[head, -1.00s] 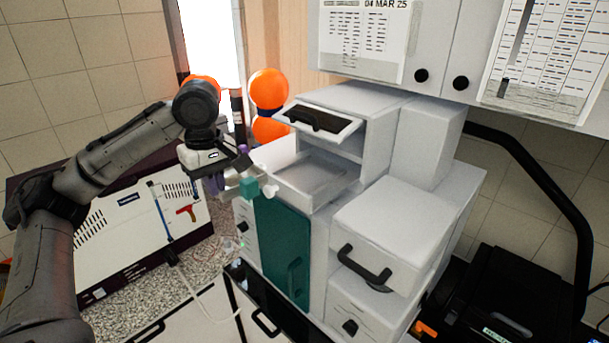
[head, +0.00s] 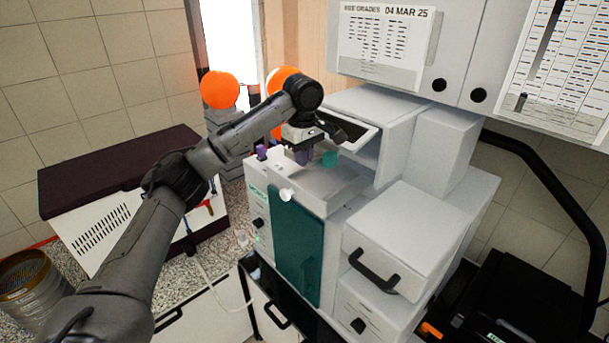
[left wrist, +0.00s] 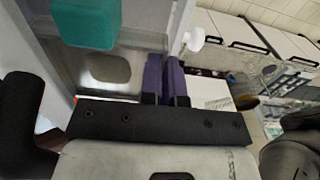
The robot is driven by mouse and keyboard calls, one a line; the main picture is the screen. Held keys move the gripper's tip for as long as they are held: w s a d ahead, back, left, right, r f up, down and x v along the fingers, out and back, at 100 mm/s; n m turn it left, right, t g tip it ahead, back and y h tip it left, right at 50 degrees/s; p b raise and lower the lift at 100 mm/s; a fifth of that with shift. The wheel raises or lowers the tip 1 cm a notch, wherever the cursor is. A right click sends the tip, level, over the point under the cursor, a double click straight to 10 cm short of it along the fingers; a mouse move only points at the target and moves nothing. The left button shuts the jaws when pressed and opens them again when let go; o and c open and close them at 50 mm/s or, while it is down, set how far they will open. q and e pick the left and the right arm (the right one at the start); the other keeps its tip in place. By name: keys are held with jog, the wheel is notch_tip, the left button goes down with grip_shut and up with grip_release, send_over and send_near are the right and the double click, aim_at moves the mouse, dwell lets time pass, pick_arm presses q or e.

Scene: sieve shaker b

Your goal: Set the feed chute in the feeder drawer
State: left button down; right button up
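The feed chute shows as a teal block (head: 328,158) beside my left fingertips; it also shows at the top left of the left wrist view (left wrist: 88,22). The rest of its body is hard to make out. My left gripper (head: 304,157) has its purple fingers (left wrist: 164,78) close together, apparently on a thin part of the chute, with the teal block off to one side. It is over the open, shallow feeder drawer (head: 318,197) on the white machine. I cannot tell whether the chute touches the drawer floor. My right gripper is not in view.
A tilted flap or upper drawer front (head: 356,138) hangs close behind my left gripper. A white knob (head: 287,195) stands at the drawer's front left corner. A teal door (head: 297,245) is below. A purple peg (head: 262,152) stands on the machine's left top.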

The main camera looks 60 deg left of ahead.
pick_arm(q)
notch_tip(320, 180, down, 2)
jog(key=shift+f, duration=0.15)
jog(key=shift+f+p, duration=0.75)
jog(key=shift+f, duration=1)
jog(key=shift+w+f+p, duration=0.15)
jog(key=shift+f+p, duration=0.3)
jog(key=shift+f, duration=0.2)
jog(key=c, duration=1.6)
grip_release()
jog(key=shift+f, duration=0.1)
